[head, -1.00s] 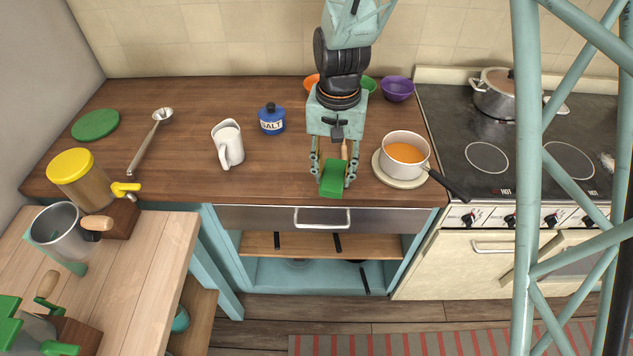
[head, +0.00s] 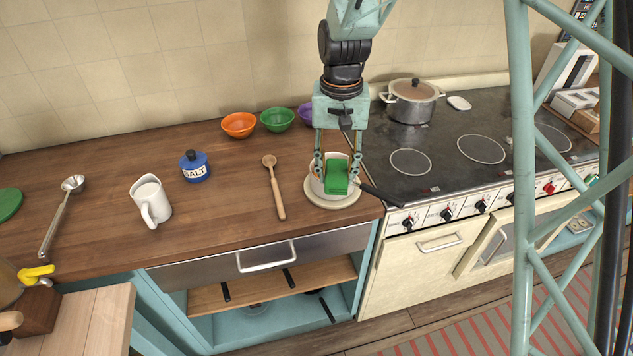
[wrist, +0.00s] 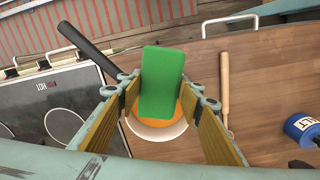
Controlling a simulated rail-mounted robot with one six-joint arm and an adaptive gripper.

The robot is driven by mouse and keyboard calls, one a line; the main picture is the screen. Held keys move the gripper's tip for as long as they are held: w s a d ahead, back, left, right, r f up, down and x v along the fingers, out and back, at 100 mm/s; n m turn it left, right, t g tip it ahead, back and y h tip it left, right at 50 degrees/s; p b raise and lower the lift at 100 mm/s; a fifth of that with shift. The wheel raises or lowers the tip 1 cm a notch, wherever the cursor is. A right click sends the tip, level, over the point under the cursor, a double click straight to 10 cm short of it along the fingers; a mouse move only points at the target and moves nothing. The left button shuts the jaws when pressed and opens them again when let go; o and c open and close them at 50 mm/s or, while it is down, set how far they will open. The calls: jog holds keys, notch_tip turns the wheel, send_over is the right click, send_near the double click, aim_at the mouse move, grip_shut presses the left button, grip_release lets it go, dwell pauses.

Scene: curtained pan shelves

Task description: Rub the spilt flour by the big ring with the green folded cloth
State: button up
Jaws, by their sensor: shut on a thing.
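My gripper (head: 337,170) is shut on the green folded cloth (head: 337,183), holding it in the air above a saucepan. In the wrist view the cloth (wrist: 162,75) sits upright between the finger pads. A pale patch that looks like the spilt flour (head: 508,140) lies on the dark stove top, just right of a large ring (head: 481,149) and well right of my gripper. The patch is small here and partly hidden by a strut. The wrist view does not show it.
The saucepan (head: 318,186) of orange soup stands on a round trivet under the cloth, its dark handle (head: 382,196) reaching toward the stove. A lidded pot (head: 411,102) stands at the stove's back left. A wooden spoon (head: 275,190) lies left of the saucepan. The stove's front middle is clear.

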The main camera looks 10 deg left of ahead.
jog(key=w+d+r+b, duration=0.1)
jog(key=w+d+r, duration=0.1)
jog(key=d, duration=0.8)
jog(key=w+d+r+m+b, duration=0.1)
jog(key=w+d, duration=0.3)
jog(key=d, duration=0.7)
jog(key=w+d+r+m+b, duration=0.1)
jog(key=w+d+r+b, duration=0.2)
jog(key=d, duration=0.7)
jog(key=shift+d, duration=0.15)
